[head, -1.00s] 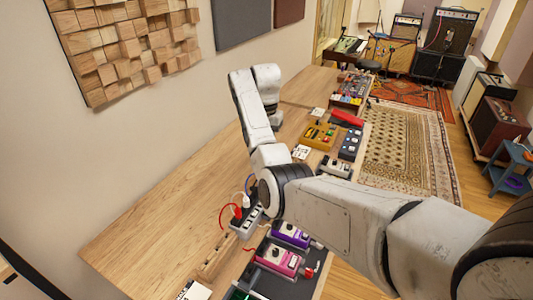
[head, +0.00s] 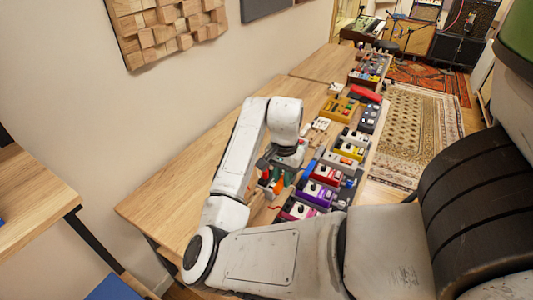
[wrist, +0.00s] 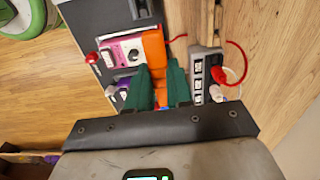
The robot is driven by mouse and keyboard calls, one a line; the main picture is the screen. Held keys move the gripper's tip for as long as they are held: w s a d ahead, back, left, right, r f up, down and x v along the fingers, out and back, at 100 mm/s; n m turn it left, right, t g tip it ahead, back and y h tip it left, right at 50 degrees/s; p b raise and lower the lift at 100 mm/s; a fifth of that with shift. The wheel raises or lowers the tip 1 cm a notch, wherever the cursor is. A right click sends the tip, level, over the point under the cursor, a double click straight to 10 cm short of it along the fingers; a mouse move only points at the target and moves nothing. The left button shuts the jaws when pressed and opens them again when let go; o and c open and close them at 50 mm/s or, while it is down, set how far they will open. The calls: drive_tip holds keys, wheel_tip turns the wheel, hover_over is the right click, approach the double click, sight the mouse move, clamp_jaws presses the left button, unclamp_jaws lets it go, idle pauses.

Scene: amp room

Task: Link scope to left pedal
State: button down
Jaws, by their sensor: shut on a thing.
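My gripper (wrist: 161,92) has green fingers shut on an orange piece (wrist: 153,48), which sticks out beyond the fingertips. In the wrist view it lies over the right edge of a pink pedal (wrist: 128,50); whether it touches is unclear. A purple pedal (wrist: 122,97) is partly hidden by the left finger. In the head view the orange piece (head: 278,185) hangs beneath my gripper, beside the pedal row. The pink pedal (head: 298,211) and purple pedal (head: 316,194) stand at the near end of that row. I cannot tell which object is the scope.
A grey power strip (wrist: 206,78) with red and white cables lies to the right of the fingers. A red pedal (head: 328,175) and yellow pedal (head: 350,150) stand further along. The wooden bench (head: 170,205) is bare on the left. A patterned rug (head: 425,125) covers the floor.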

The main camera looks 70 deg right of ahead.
drive_tip(key=s+a+f+b, duration=0.1)
drive_tip(key=a+f+b, duration=0.2)
drive_tip(key=f+b, duration=0.3)
drive_tip(key=shift+f, duration=1.1)
drive_tip(key=shift+s+f, duration=0.1)
drive_tip(key=shift+f, duration=0.9)
idle(2.3)
drive_tip(key=c, duration=0.5)
unclamp_jaws()
drive_tip(key=shift+c, duration=0.2)
wheel_tip(320, 180, up, 7)
drive_tip(key=p, duration=0.6)
drive_tip(key=shift+p, duration=0.3)
idle(0.3)
